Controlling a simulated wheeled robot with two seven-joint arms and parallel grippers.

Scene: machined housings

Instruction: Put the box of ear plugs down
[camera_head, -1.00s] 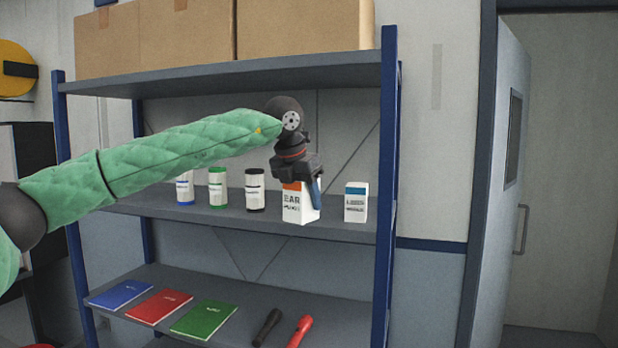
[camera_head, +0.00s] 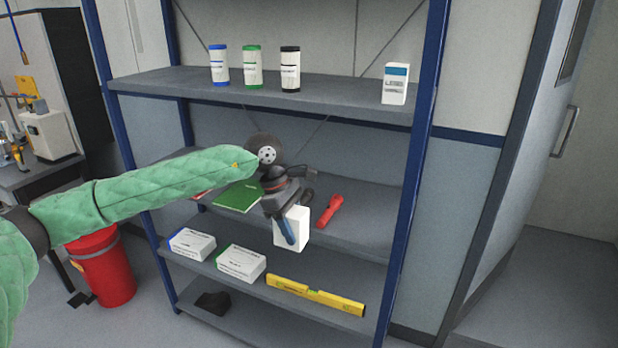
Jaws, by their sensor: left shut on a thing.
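My left gripper (camera_head: 287,222) is shut on the box of ear plugs (camera_head: 296,229), a white box whose upper part the gripper covers. It holds the box in front of the shelf unit, at the height of the shelf (camera_head: 358,215) with the green book and the red flashlight. I cannot tell whether the box touches anything. Its label does not show. My right gripper is not in view.
On the shelf above stand several bottles (camera_head: 252,66) and a white-and-blue box (camera_head: 395,84). A green book (camera_head: 237,197) and red flashlight (camera_head: 328,210) flank the gripper. Lower are two white boxes (camera_head: 240,263) and a yellow level (camera_head: 315,295). A red bin (camera_head: 102,268) stands left.

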